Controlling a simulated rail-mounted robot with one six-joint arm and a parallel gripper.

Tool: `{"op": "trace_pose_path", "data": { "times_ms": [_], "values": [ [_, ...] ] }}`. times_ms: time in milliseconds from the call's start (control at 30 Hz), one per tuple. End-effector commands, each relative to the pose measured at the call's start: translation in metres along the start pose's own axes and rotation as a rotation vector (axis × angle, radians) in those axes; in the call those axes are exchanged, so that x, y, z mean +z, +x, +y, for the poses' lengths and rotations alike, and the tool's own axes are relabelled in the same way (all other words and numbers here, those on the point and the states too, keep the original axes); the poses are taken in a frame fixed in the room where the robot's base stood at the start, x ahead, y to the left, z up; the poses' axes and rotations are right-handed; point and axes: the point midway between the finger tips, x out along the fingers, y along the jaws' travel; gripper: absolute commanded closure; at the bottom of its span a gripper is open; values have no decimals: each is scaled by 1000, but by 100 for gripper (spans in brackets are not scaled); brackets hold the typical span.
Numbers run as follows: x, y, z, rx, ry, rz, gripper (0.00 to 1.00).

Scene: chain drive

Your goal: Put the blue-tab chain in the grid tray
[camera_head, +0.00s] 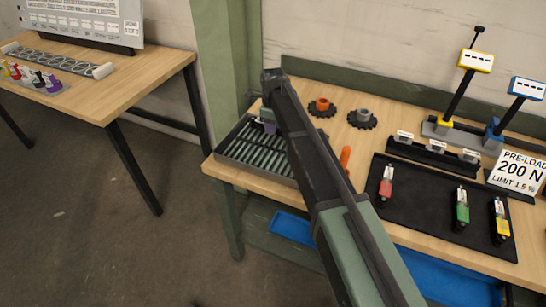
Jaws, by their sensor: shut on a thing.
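The grid tray (240,146), a dark tray with pale parallel bars, sits at the left end of the workbench. My arm crosses in front of its right side. My gripper (268,120) is mostly hidden behind the arm, low over the tray's back part. A small grey-purple piece shows there. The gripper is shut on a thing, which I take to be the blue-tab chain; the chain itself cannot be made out. No blue-tab chain lies on the black mat (420,215), where there is a gap between the red-tab chain (386,184) and the green-tab chain (462,207).
A yellow-tab chain (501,222) lies at the mat's right. Two dark sprockets, one with an orange hub (322,106) and one with a grey hub (362,118), lie behind my arm. Yellow and blue tensioner stands (493,132) rise at the back right. A green post (222,80) stands left of the tray.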

Motion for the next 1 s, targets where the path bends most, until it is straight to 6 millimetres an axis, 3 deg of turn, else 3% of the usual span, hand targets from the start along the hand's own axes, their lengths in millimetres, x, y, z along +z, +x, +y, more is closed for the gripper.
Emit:
{"op": "trace_pose_path", "data": {
  "times_ms": [33, 100, 300, 500, 933, 967, 1000],
  "values": [
    [0, 29, 0, 0, 0, 0, 100],
    [0, 37, 0, 0, 0, 0, 100],
    [0, 38, 0, 0, -1, 0, 100],
    [0, 78, 0, 0, -1, 0, 100],
    [0, 81, 0, 0, -1, 0, 100],
    [0, 80, 0, 0, -1, 0, 59],
    [0, 79, 0, 0, -1, 0, 53]
  ]
}}
